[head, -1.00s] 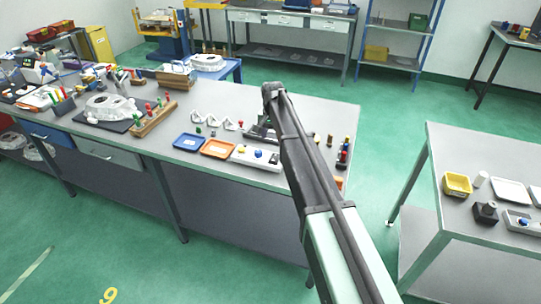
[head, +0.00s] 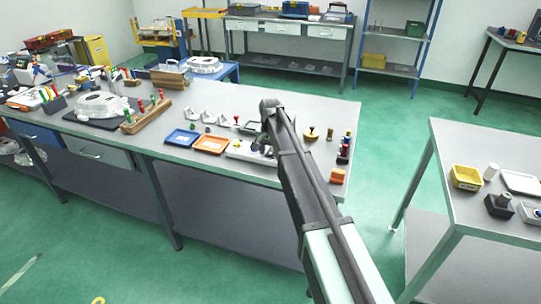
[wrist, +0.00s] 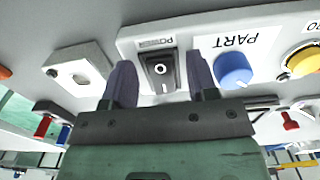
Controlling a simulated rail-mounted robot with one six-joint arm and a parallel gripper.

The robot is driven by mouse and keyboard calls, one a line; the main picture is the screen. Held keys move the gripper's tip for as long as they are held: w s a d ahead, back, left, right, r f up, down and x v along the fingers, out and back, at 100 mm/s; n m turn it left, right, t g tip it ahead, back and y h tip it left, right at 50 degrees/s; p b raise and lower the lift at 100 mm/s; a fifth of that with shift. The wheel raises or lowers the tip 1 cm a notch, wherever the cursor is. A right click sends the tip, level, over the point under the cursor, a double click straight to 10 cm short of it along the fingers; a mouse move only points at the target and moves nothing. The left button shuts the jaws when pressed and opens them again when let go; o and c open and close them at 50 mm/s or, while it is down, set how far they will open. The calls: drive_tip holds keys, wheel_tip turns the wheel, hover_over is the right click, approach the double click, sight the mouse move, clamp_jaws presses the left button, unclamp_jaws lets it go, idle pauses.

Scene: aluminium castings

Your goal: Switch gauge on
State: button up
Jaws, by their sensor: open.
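A white control box (wrist: 135,40) fills the upper part of the wrist view, with a black rocker switch (wrist: 158,72) marked O and I. A blue knob (wrist: 234,70) labelled PART and a yellow button (wrist: 302,62) sit to the right of the switch. My gripper (wrist: 161,64) is open, its two dark fingers on either side of the switch. Whether they touch the panel I cannot tell. In the head view the box (head: 236,151) lies near the bench's front edge, partly hidden by my gripper (head: 258,142).
A blue tray (head: 181,138) and an orange tray (head: 210,145) lie left of the box. A yellow round-topped part (head: 311,133) and an orange block (head: 338,176) stand to the right. A small grey-white block (wrist: 78,72) is beside the box.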

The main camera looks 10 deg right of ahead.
drive_tip(key=c, duration=0.9)
drive_tip(key=shift+w+d+r+g+y, duration=0.15)
drive_tip(key=shift+w+g+y, duration=0.25)
drive_tip(key=shift+g, duration=0.3)
drive_tip(key=shift+g+y, duration=0.3)
drive_tip(key=shift+g, duration=0.2)
drive_tip(key=shift+s+g, duration=0.1)
drive_tip(key=shift+g, duration=0.2)
drive_tip(key=o, duration=0.9)
